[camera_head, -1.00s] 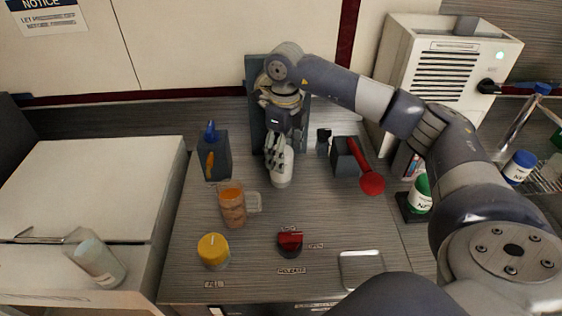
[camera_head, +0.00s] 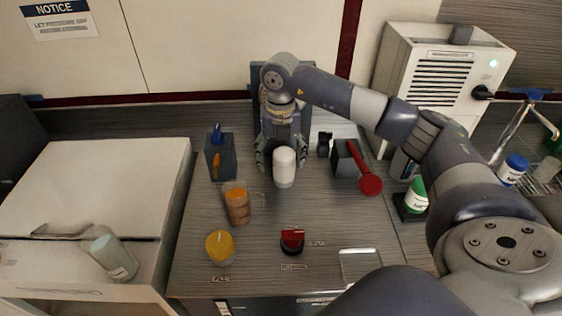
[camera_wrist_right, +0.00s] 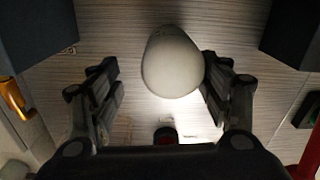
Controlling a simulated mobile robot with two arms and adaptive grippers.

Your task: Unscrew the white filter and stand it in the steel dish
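The white filter (camera_head: 284,172) is a pale rounded cylinder on the bench unit's back block, in the middle of the head view. It also shows in the right wrist view (camera_wrist_right: 172,65), between the fingers. My right gripper (camera_head: 283,158) is open, one finger on each side of the filter; in the right wrist view (camera_wrist_right: 162,95) the filter is close to the right-hand finger, with a clear gap on the left. I cannot tell whether that finger touches it. A shiny square dish (camera_head: 361,266) lies at the bench's front right and looks empty. My left gripper is not in view.
A dark holder (camera_head: 219,160) is at left; a box with a red-handled tool (camera_head: 365,175) is at right. Bench between filter and dish is mostly clear.

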